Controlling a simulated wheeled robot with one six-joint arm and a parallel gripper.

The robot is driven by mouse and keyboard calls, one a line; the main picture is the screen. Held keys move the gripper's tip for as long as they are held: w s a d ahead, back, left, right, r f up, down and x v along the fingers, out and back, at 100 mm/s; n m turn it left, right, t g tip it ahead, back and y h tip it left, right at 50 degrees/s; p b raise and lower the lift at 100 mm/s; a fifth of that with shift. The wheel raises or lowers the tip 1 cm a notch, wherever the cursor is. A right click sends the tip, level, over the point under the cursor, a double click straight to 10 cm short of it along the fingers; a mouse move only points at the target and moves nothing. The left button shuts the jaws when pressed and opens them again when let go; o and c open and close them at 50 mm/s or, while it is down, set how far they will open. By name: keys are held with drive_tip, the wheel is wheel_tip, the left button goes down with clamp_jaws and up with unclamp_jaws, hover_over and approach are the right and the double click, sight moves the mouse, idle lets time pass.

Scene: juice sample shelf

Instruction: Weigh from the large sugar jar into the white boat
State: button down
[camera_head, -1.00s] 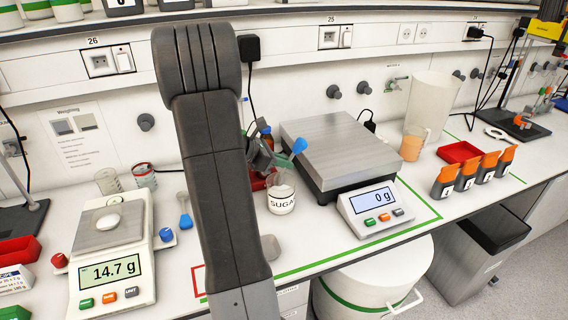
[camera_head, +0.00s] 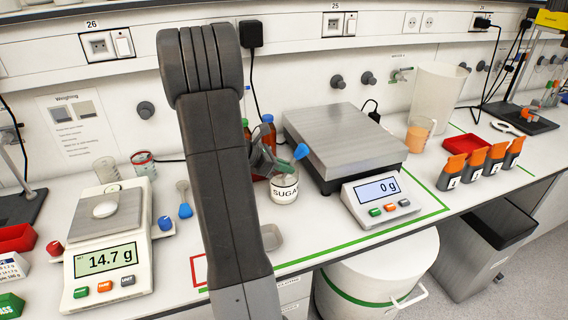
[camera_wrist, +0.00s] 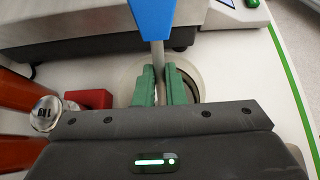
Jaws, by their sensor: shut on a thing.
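The sugar jar (camera_head: 284,194), labelled SUGAR, stands left of the large balance. My gripper (camera_head: 280,164) is over the jar's mouth, partly behind my arm. In the wrist view my gripper's green fingers (camera_wrist: 161,84) are shut on the grey shaft of a blue-handled tool (camera_wrist: 152,18). The blue handle also shows in the head view (camera_head: 301,151), up and right of the fingers. The tool's lower end is hidden. The jar's round rim shows behind the fingers (camera_wrist: 204,72). A small white boat (camera_head: 105,209) lies on the left balance (camera_head: 106,284), which reads 14.7 g.
The large balance (camera_head: 345,138) reads 0 g. Brown bottles (camera_head: 268,132) stand close behind the jar. A second blue tool (camera_head: 185,209) is beside the left balance. A small grey dish (camera_head: 271,237) lies near the bench edge. Orange-topped containers (camera_head: 473,168) stand at right.

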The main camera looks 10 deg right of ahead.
drive_tip(key=shift+d+r+y+p, duration=0.2)
drive_tip(key=shift+r+y+p, duration=0.25)
drive_tip(key=shift+p, duration=0.55)
drive_tip(key=shift+d+y+p, duration=0.15)
drive_tip(key=shift+y+p, duration=0.3)
drive_tip(key=shift+p, duration=0.55)
drive_tip(key=shift+d+r+p, duration=0.1)
drive_tip(key=shift+p, duration=0.2)
drive_tip(key=y+p, duration=0.1)
drive_tip(key=p, duration=0.1)
drive_tip(key=d+r+y+p, duration=0.1)
drive_tip(key=p, duration=0.1)
drive_tip(key=shift+w+r+g+p, duration=0.15)
drive_tip(key=shift+g+p, duration=0.2)
drive_tip(key=shift+g, duration=0.05)
drive_tip(key=shift+d+y, duration=0.15)
drive_tip(key=shift+y, duration=0.25)
drive_tip(key=d+r+y, duration=0.2)
drive_tip(key=y, duration=0.1)
drive_tip(key=d+r+g+y, duration=0.1)
drive_tip(key=r+y, duration=0.1)
drive_tip(key=shift+w+d, duration=0.15)
drive_tip(key=shift+w, duration=0.25)
drive_tip(key=shift+r+y, duration=0.7)
drive_tip(key=shift+r, duration=0.7)
drive_tip(key=shift+s, duration=0.1)
